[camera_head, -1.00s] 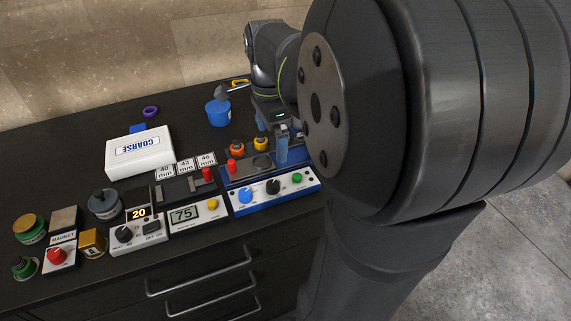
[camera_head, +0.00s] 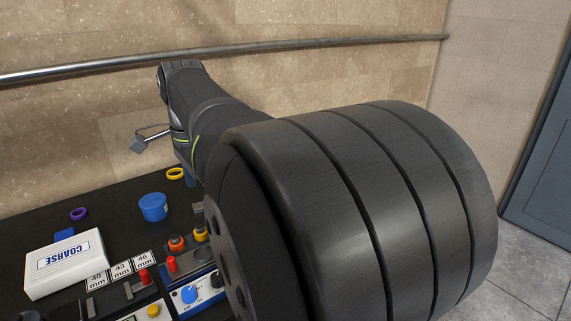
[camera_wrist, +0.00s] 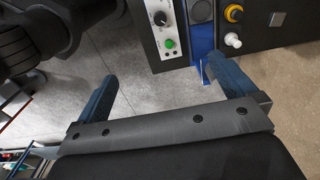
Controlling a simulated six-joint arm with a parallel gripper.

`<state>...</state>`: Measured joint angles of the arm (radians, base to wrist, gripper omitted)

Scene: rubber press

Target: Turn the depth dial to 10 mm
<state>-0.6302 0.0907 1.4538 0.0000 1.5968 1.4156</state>
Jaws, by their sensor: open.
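A blue press unit (camera_head: 171,294) shows at the bottom of the head view. Its white front panel has a blue knob (camera_head: 189,293) and a black dial (camera_head: 217,279). The wrist view shows the panel's black dial (camera_wrist: 160,18) with a pale pointer mark and a green button (camera_wrist: 169,43). No dial markings are readable, so I cannot tell which dial sets depth. My gripper (camera_wrist: 162,70) is open and empty in the wrist view, its blue fingers wide apart, with floor seen between them. In the head view it is mostly hidden by my arm.
Orange (camera_head: 176,243) and yellow (camera_head: 200,234) knobbed pieces stand behind the press. A wall rail (camera_head: 300,50) runs behind.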

